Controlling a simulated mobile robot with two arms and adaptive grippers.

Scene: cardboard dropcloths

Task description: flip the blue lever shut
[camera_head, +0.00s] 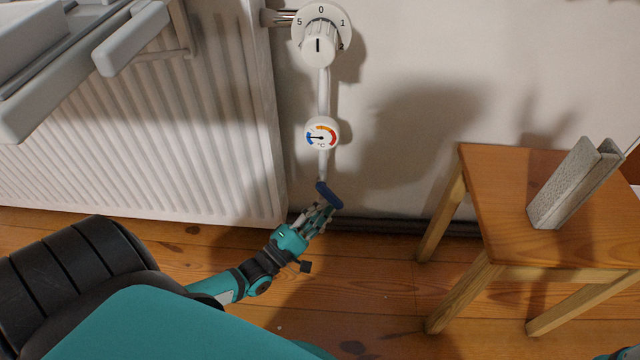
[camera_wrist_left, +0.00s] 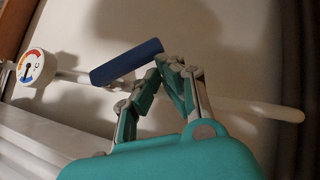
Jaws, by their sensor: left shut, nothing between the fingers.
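The blue lever (camera_head: 328,194) is on the white pipe below the round temperature gauge (camera_head: 322,133) in the head view. It slants down to the right there. In the left wrist view the blue lever (camera_wrist_left: 127,63) lies at an angle to the white pipe (camera_wrist_left: 230,104). My left gripper (camera_head: 322,212) is shut and empty, with its fingertips right at the lever's lower end. In the left wrist view its fingertips (camera_wrist_left: 168,65) are close beside the lever's end; I cannot tell whether they touch it. My right gripper is not in view.
A white radiator (camera_head: 215,110) stands left of the pipe, with a numbered thermostat knob (camera_head: 320,35) above. A wooden stool (camera_head: 500,205) with a grey angled piece (camera_head: 572,185) on it stands to the right. Wooden floor (camera_head: 385,290) lies open between.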

